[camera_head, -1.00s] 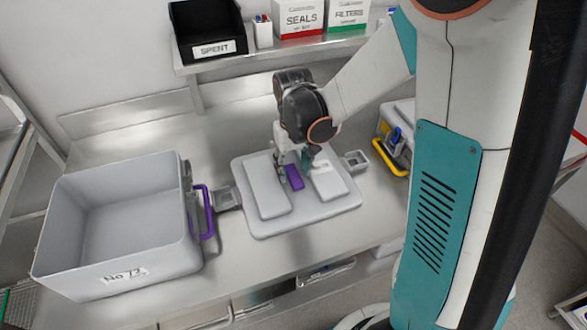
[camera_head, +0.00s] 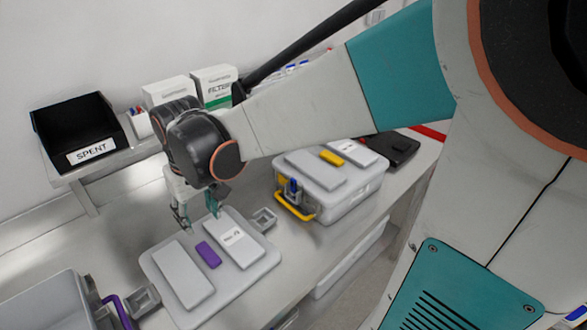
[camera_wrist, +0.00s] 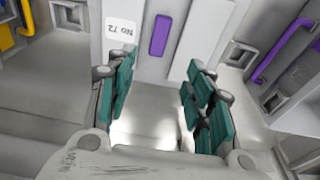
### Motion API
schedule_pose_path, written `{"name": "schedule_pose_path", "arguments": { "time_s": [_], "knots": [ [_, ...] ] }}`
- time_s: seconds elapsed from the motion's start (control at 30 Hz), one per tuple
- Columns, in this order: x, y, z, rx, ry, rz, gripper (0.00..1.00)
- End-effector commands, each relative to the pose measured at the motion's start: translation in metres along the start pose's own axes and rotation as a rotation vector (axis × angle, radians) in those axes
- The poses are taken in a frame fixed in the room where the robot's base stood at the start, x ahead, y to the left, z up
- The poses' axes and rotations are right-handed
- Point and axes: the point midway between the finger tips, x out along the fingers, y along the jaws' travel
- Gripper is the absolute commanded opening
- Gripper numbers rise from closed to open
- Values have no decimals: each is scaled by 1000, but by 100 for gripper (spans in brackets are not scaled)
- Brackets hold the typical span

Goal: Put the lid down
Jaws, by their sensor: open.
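The grey lid (camera_head: 218,282) lies flat on the metal counter, with two raised panels, a white label and a purple grip block (camera_head: 208,255) between the panels. My gripper (camera_head: 197,217) is open and empty at the lid's far edge, apart from the purple block. In the wrist view my gripper's teal fingers (camera_wrist: 160,105) stand wide apart with nothing between them. The lid's purple block also shows there (camera_wrist: 160,36), beyond the fingertips. The grey open tub (camera_head: 45,305) is partly cut off at lower left, with a purple latch handle (camera_head: 118,312).
A closed clear box (camera_head: 335,195) with a yellow latch and yellow grip block stands to the right. A shelf at the back holds a black SPENT bin (camera_head: 78,130) and white cartons (camera_head: 168,90). Bare counter lies between the lid and the box.

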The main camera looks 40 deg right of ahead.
Motion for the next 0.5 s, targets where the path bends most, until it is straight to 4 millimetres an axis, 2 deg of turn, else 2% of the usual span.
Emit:
{"name": "schedule_pose_path", "arguments": {
  "time_s": [0.03,0.2,0.5],
  "knots": [
    [-10,0,14,0,32,0,48],
    [-35,0,39,0,146,0,48],
    [-60,0,86,0,340,0,48]
  ]
}}
